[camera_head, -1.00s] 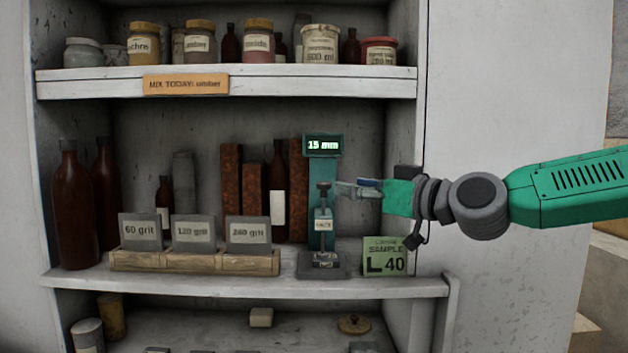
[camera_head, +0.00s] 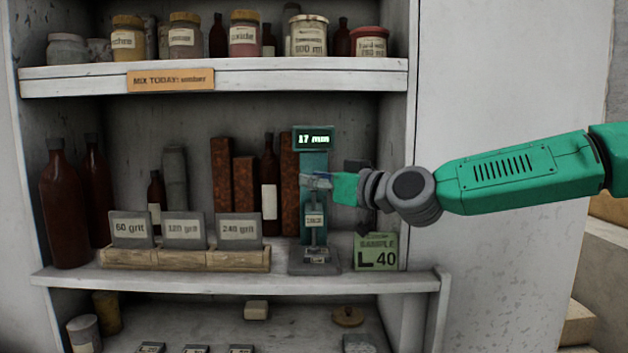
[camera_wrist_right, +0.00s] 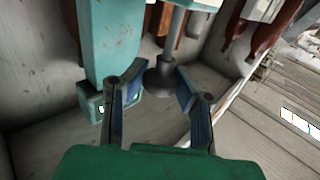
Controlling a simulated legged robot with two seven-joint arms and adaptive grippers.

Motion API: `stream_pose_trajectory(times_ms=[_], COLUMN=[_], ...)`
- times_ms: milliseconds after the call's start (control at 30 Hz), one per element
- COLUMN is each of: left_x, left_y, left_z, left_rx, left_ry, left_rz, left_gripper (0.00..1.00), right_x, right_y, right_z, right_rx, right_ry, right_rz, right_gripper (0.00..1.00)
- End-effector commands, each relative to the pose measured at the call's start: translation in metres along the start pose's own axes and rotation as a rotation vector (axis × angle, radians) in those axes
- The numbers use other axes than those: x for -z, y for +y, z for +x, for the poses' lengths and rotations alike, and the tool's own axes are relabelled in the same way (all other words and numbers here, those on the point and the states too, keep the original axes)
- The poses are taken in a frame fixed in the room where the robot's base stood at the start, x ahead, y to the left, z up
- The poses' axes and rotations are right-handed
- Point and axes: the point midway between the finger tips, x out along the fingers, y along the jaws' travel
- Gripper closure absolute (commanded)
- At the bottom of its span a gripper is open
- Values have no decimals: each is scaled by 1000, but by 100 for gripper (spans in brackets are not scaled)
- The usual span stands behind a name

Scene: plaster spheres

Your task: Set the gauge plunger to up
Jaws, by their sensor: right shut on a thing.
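The teal gauge (camera_head: 314,161) stands on the middle shelf, its lit display (camera_head: 314,139) reading 17 mm. Its grey plunger (camera_wrist_right: 163,78) shows in the right wrist view as a rod with a wide round knob. In the head view my right gripper mostly hides the knob. My right gripper (camera_head: 317,181) reaches in from the right in front of the gauge. In the right wrist view its two fingers (camera_wrist_right: 157,92) stand either side of the knob and are shut on it. My left gripper is not in view.
A green "L 40" sample card (camera_head: 376,252) stands close right of the gauge. A wooden rack (camera_head: 185,258) with grit plates is to its left. Bottles (camera_head: 269,190) and rusty blocks stand behind. The upper shelf (camera_head: 215,78) is above.

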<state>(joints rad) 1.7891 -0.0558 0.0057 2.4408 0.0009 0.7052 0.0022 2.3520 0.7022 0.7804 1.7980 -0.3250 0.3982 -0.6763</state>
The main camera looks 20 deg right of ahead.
Motion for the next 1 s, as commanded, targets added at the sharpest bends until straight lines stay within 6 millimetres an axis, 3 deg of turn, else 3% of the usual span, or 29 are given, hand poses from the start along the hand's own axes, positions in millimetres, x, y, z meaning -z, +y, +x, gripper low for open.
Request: stream_pose_trajectory(times_ms=[233,433,700,733,800,1000], left_x=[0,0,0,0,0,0], left_y=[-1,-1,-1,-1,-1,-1], left_z=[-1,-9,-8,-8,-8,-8], left_rx=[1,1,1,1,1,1], left_ry=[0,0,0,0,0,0], left_rz=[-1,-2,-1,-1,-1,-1], left_gripper=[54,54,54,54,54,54], right_x=[4,31,35,36,36,33], right_y=[7,6,6,7,6,5], right_z=[2,4,3,3,3,3], right_rx=[-21,-19,-22,-23,-23,-19], right_ry=[4,5,12,13,14,6], right_rz=[-1,-4,-1,-1,-2,-2], right_gripper=[100,100,100,71,54,54])
